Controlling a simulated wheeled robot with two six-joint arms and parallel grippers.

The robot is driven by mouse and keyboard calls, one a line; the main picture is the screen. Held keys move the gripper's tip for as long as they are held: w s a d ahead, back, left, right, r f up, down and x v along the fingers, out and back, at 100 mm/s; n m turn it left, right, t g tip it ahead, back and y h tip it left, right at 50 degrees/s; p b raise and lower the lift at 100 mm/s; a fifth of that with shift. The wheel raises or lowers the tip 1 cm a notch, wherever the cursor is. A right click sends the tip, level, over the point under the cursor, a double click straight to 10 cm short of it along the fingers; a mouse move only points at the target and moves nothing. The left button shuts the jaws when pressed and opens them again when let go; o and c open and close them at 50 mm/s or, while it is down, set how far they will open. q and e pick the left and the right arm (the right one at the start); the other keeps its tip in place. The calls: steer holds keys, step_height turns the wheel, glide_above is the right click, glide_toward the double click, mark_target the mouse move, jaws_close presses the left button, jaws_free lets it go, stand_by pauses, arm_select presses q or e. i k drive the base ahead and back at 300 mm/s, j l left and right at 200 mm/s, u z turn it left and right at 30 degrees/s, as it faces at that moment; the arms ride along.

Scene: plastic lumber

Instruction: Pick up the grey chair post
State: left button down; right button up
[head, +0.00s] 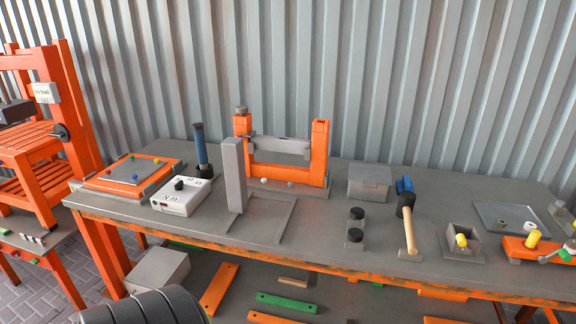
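A grey post (234,178), which looks like the chair post, stands upright on the workbench left of centre. It is a plain, square-sided bar. Its foot is at the left side of a flat grey rectangular frame (288,222) on the bench top. Nothing holds the post from above, and its front is unobstructed. Neither of my grippers shows in the head view.
An orange press frame (320,150) with a grey crossbar stands just behind and right of the post. A white control box (181,196) and a blue-handled tool (200,145) are close on its left. A hammer (408,225) and grey box (369,182) lie farther right.

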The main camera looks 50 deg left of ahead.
mark_target(232, 149)
steer(key=u, duration=2.05)
